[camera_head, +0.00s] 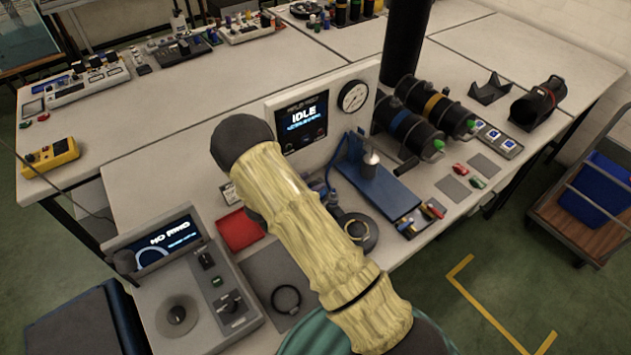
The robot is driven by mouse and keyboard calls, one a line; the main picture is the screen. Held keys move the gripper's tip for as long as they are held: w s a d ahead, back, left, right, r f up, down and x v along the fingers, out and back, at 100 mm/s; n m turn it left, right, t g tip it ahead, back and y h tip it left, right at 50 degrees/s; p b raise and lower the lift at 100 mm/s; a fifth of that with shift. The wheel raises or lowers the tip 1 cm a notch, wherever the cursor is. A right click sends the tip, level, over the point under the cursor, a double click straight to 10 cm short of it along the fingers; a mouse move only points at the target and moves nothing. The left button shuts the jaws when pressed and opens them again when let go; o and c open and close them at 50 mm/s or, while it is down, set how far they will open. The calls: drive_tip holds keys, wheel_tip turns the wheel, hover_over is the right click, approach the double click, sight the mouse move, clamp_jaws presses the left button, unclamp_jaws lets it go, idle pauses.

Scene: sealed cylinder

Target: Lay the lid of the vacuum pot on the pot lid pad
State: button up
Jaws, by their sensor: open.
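A round dark pot-like body (368,240) with a pale centre stands on the bench, partly behind my arm. It looks like the vacuum pot; I cannot tell whether its lid is on. A red square pad (238,231) lies left of my arm with nothing visible on it. A grey mat (258,262) lies nearer, with a black ring (286,299) on it. I cannot tell which of these is the pot lid pad. My arm crosses the middle of the view, and my gripper is not discernible, hidden behind it or outside the view.
A panel reading IDLE (303,122) and a gauge (353,96) stand behind. A blue press-like stand (380,185) is right of the pot. A console reading NO RING (157,247) stands left. Black cylinders (408,127) fill the back right. A trolley (585,205) stands right.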

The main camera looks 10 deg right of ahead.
drive_tip(key=b+v, duration=0.1)
drive_tip(key=v, duration=0.8)
drive_tip(key=shift+s, duration=0.2)
drive_tip(key=shift+a, duration=0.1)
